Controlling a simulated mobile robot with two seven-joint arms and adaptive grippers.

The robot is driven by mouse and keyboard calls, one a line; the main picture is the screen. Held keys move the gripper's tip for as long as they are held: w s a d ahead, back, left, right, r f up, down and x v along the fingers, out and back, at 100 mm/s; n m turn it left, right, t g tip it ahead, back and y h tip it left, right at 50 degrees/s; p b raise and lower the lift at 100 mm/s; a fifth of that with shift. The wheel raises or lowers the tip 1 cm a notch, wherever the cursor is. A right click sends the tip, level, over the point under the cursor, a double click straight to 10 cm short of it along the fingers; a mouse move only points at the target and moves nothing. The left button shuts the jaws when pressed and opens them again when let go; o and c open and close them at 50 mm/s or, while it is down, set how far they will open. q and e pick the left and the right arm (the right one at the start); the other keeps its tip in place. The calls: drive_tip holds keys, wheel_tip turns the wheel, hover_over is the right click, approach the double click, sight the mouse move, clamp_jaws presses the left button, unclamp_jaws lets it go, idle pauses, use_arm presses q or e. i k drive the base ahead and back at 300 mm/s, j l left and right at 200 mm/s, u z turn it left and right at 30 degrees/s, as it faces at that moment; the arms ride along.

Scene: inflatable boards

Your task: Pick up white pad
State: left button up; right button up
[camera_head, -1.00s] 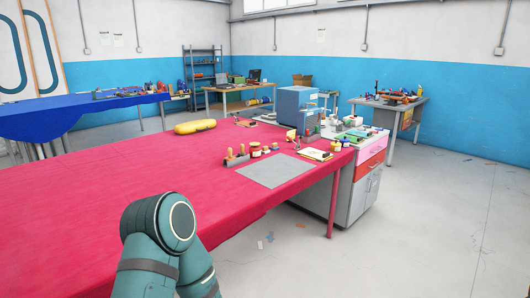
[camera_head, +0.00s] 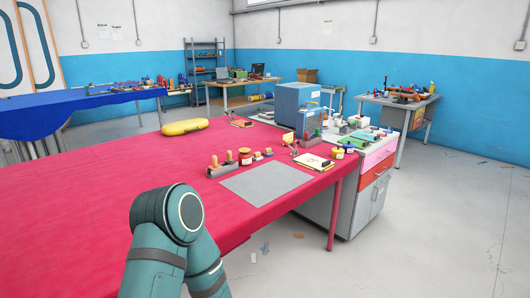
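A small white pad (camera_head: 313,161) lies flat near the right edge of the red-covered table (camera_head: 95,210), just beyond the grey mat (camera_head: 268,182). A dark mark shows on its top face. A teal elbow of one of my arms shows at the bottom centre, on the near side of the table and well short of the pad. Neither of my grippers is in view.
Stamps in a holder (camera_head: 222,167) and small jars stand left of the pad, and a yellow-lidded jar (camera_head: 337,153) stands right of it. A blue machine (camera_head: 299,107) is behind. A yellow pouch (camera_head: 185,126) lies farther left.

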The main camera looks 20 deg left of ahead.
sight(257, 157)
drive_tip(key=i+l, duration=0.1)
drive_tip(key=i, duration=0.65)
drive_tip(key=i+l, duration=0.1)
drive_tip(key=i, duration=0.65)
